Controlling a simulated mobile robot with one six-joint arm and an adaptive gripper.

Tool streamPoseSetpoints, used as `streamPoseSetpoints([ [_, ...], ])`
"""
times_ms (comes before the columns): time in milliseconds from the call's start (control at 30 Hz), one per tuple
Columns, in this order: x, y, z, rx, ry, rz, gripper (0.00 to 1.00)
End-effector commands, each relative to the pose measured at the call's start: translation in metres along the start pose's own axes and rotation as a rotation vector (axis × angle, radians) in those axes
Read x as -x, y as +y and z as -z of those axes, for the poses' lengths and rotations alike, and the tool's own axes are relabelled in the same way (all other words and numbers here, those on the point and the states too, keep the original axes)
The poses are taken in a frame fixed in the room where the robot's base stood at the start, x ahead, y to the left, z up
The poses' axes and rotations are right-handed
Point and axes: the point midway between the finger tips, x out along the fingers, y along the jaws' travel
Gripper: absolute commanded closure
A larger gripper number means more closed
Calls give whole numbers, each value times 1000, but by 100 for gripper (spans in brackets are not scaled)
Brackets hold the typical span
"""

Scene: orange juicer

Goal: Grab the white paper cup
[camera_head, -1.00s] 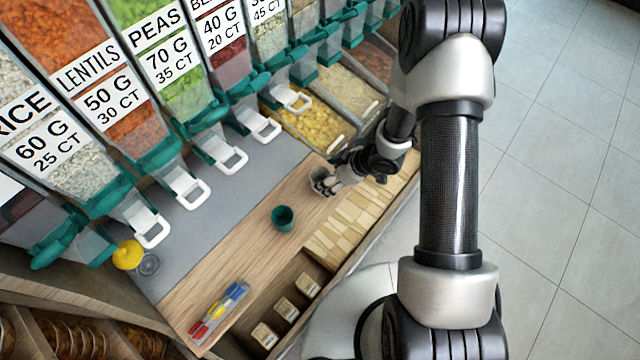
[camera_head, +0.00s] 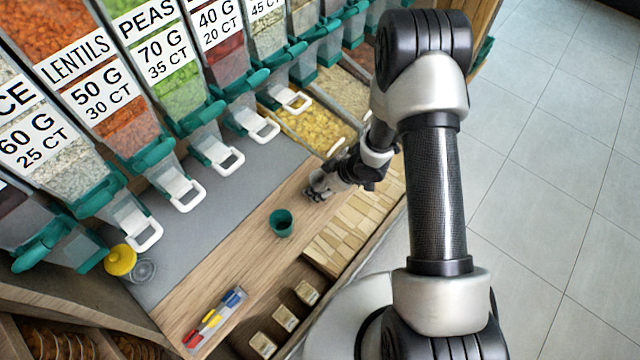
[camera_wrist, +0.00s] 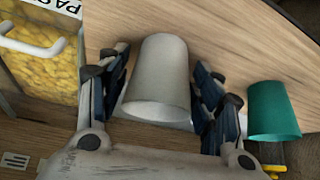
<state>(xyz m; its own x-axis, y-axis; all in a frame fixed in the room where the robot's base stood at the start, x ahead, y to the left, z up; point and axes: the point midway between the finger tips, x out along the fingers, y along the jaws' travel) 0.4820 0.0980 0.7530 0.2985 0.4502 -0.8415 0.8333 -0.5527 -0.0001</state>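The white paper cup (camera_wrist: 158,75) stands between the two fingers of my gripper (camera_wrist: 163,95) in the wrist view. The fingers are spread on either side of it, with narrow gaps apparent between finger and cup. In the head view the cup (camera_head: 318,179) is small and partly hidden by my gripper (camera_head: 315,192), which is low over the wooden counter.
A green cup (camera_head: 281,223) stands close by; it also shows right of my gripper in the wrist view (camera_wrist: 272,110). Dispensers with white handles (camera_head: 262,125) line the back. A tray of coloured markers (camera_head: 212,320) lies at the front left. Bare counter (camera_head: 240,255) lies between.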

Motion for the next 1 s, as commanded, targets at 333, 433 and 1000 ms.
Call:
streamPoseSetpoints([
  [333, 0, 0, 0, 0, 0, 0, 62],
  [433, 0, 0, 0, 0, 0, 0, 62],
  [1000, 36, 1, 24, 2, 1, -2, 63],
])
